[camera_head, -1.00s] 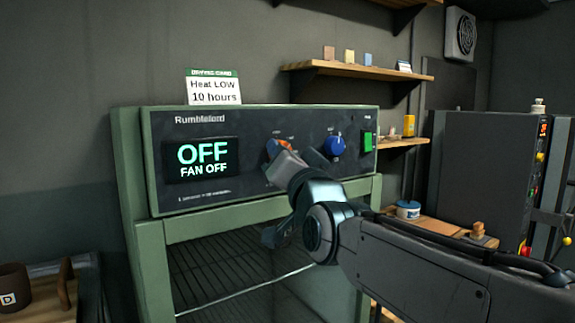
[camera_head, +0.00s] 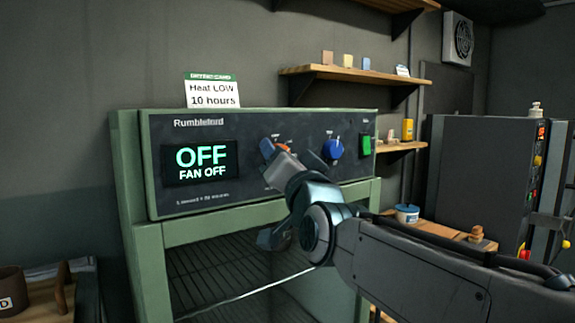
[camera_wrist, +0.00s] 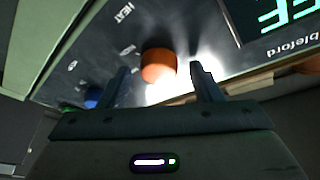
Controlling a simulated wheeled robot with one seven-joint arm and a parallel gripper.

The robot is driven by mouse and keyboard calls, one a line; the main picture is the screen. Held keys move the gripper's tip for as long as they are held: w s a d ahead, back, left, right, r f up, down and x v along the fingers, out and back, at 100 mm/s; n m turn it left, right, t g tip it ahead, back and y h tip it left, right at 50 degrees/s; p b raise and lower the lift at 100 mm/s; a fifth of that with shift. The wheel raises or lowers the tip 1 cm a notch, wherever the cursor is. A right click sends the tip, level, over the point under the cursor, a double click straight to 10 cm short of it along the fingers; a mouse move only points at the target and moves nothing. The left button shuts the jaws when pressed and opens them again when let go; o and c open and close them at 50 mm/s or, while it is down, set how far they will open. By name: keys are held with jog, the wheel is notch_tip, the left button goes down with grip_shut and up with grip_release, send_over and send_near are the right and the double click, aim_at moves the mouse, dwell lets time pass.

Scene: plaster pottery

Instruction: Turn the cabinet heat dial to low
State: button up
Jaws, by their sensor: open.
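The orange heat dial (camera_wrist: 158,64) shows in the wrist view below the upside-down word HEAT. It also shows in the head view as a small orange patch (camera_head: 282,147), mostly hidden behind my gripper. My gripper (camera_wrist: 160,78) is open, with one finger on each side of the dial. A gap shows on both sides, wider on the right. I cannot tell which mark the dial points to. The drying cabinet (camera_head: 144,165) has a display (camera_head: 200,163) reading OFF and FAN OFF. A card (camera_head: 212,92) on top reads Heat LOW, 10 hours.
A blue dial (camera_head: 333,149) sits right of the heat dial, close to my gripper. A green switch (camera_head: 366,145) is at the panel's right end. Wall shelves (camera_head: 350,75) hang at the back right. A mug (camera_head: 12,290) stands at lower left.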

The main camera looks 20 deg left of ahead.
jog(key=b+v, duration=0.3)
jog(key=v, duration=1.1)
jog(key=shift+a, duration=0.1)
